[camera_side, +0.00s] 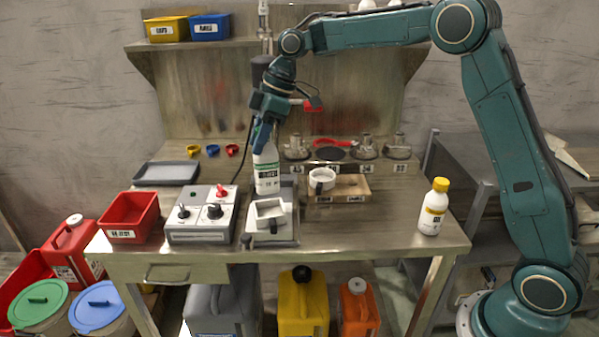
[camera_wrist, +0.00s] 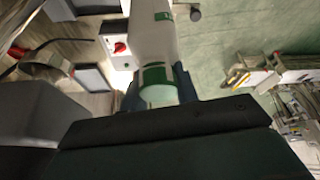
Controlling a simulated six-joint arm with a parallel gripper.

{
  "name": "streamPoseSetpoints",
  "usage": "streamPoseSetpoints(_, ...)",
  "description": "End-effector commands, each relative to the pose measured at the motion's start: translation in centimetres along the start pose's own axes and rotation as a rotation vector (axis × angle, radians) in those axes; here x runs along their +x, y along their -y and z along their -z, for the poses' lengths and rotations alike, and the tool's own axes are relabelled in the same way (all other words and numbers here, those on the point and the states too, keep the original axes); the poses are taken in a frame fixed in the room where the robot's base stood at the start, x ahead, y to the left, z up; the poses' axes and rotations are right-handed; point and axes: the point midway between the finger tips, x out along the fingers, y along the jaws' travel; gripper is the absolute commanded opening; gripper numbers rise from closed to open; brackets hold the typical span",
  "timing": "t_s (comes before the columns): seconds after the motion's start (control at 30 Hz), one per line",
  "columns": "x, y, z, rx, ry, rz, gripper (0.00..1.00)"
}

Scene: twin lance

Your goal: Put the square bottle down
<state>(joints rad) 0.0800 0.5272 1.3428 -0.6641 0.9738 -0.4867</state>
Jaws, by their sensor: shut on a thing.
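A white bottle with a green-and-white printed label (camera_side: 267,174) is held upright in my gripper (camera_side: 263,146) above the middle-left of the workbench. My gripper is shut on its upper part, so the neck and cap are mostly hidden in the side view. In the wrist view the bottle (camera_wrist: 154,40) extends away between my fingers (camera_wrist: 158,92), with a green band near the gripped end.
A grey control box (camera_side: 203,216) stands left of the bottle, with a red bin (camera_side: 130,218) beyond. A white round cup (camera_side: 322,180) sits on a wooden block (camera_side: 349,189) to the right. A yellow-capped bottle (camera_side: 433,207) stands at the right end. The bench's front right (camera_side: 370,228) is clear.

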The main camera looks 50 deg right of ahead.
Motion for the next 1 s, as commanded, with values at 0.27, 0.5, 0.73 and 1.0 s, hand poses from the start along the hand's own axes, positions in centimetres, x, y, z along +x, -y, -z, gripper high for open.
streamPoseSetpoints(0.27, 2.7, 0.0, -1.1, 0.0, 0.0, 0.001, 0.0)
streamPoseSetpoints(0.5, 3.3, 0.0, -1.4, -0.001, -0.001, -0.001, 0.0)
streamPoseSetpoints(0.73, 4.7, 0.1, -2.0, 0.0, 0.002, 0.001, 0.0)
streamPoseSetpoints(1.0, 6.9, 0.0, -3.0, -0.002, 0.0, 0.0, 0.0)
